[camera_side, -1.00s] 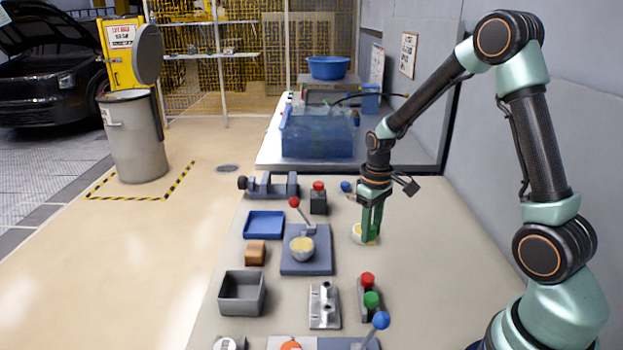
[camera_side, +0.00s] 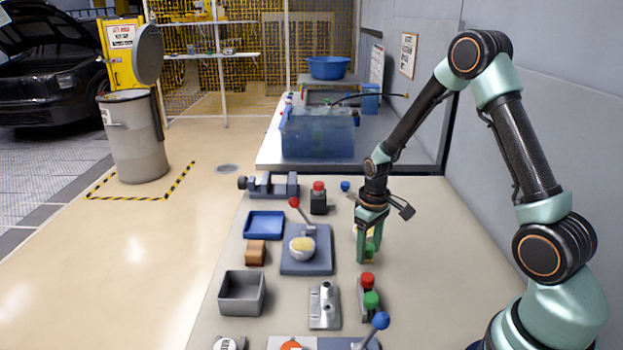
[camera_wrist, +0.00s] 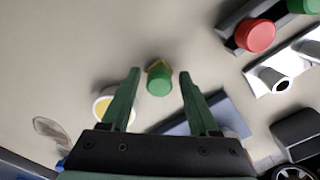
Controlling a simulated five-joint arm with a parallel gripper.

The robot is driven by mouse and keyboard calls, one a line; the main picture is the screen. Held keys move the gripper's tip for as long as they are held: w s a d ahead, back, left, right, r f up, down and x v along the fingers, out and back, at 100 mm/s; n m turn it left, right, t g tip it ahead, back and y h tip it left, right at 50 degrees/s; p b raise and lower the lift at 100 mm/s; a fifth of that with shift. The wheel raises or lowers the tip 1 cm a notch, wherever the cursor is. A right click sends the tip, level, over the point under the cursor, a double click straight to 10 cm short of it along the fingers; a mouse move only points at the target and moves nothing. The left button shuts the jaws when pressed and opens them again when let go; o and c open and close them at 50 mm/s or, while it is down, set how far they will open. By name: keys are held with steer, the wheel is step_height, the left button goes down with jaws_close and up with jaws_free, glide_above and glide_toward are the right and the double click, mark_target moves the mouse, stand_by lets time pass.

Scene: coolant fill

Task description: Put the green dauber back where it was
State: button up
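The green dauber (camera_wrist: 158,82) shows in the wrist view as a round green top over a small yellowish part. It lies between the two fingers of my gripper (camera_wrist: 159,76), with a gap on both sides. In the side view my gripper (camera_side: 368,258) points down over the bench, right of the slate plate, and the dauber is mostly hidden between its fingers. My gripper is open. A white dish with yellow content (camera_wrist: 112,106) is just left of the left finger in the wrist view. I cannot tell whether the dauber touches the bench.
A block with red (camera_side: 368,280) and green (camera_side: 371,300) knobs stands in front of my gripper. A slate plate (camera_side: 318,262) with a bowl and red-knobbed lever is on its left. A blue-knobbed lever (camera_side: 380,320) stands nearer. The bench to the right is bare.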

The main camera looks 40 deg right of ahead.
mark_target(369, 246)
steer(key=shift+r, duration=0.1)
step_height(369, 246, up, 12)
steer(key=s+a+r+t, duration=0.5)
steer(key=s+a+r, duration=0.3)
steer(key=a+r, duration=0.3)
steer(key=shift+s+a+r+t, duration=0.2)
steer(key=shift+s+r+t, duration=0.1)
steer(key=shift+s, duration=0.05)
stand_by(1.5)
